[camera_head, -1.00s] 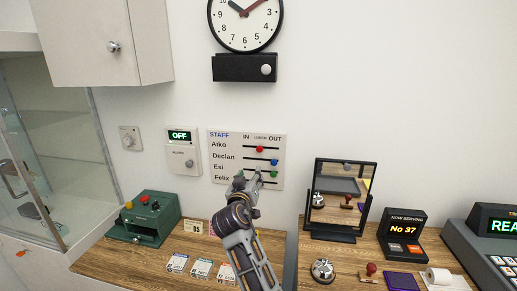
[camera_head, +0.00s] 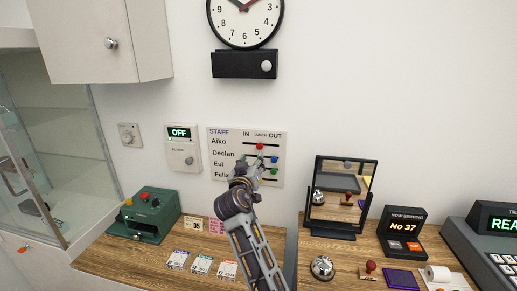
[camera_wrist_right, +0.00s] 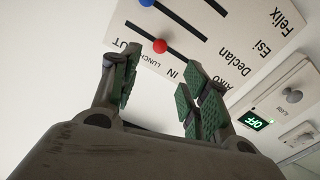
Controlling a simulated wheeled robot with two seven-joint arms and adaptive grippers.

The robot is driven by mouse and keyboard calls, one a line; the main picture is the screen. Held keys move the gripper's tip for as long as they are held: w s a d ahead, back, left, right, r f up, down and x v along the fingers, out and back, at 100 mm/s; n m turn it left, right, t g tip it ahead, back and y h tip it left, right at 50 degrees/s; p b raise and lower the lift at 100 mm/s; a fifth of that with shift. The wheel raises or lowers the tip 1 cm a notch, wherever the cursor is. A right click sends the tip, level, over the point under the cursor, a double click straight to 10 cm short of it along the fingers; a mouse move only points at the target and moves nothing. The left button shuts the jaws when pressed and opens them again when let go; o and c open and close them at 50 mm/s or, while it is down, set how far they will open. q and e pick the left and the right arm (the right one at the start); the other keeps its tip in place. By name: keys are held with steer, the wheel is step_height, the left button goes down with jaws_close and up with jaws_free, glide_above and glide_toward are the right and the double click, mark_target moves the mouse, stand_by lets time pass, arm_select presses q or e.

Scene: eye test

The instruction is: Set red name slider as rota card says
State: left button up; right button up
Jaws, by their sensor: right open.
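The STAFF board (camera_head: 219,145) on the wall has rows Aiko, Declan, Esi and Felix, and columns IN, LUNCH and OUT. The red slider (camera_head: 260,146) is in Aiko's row at about LUNCH. It also shows in the right wrist view (camera_wrist_right: 160,46), in line with the gap between my fingertips. My right gripper (camera_head: 254,161) is open and empty just below the red slider; its fingers (camera_wrist_right: 164,62) are apart. The blue slider (camera_head: 274,160) is toward OUT in Declan's row. I cannot tell which card is the rota card; a pink card (camera_head: 216,228) has unreadable text. My left gripper is not in view.
A green slider (camera_head: 273,171) is close to the right of my gripper. An alarm box reading OFF (camera_head: 182,150) is left of the board. A mirror (camera_head: 340,229) stands to the right. Several small cards (camera_head: 202,266) lie on the desk.

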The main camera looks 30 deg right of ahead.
mark_target(259, 147)
steer(key=p+x, duration=0.2)
steer(key=x, duration=0.6)
steer(key=shift+w+d+r, duration=0.1)
steer(key=shift+w+d, duration=0.2)
steer(key=shift+p+x, duration=0.5)
steer(key=shift+x, duration=1)
jaws_close()
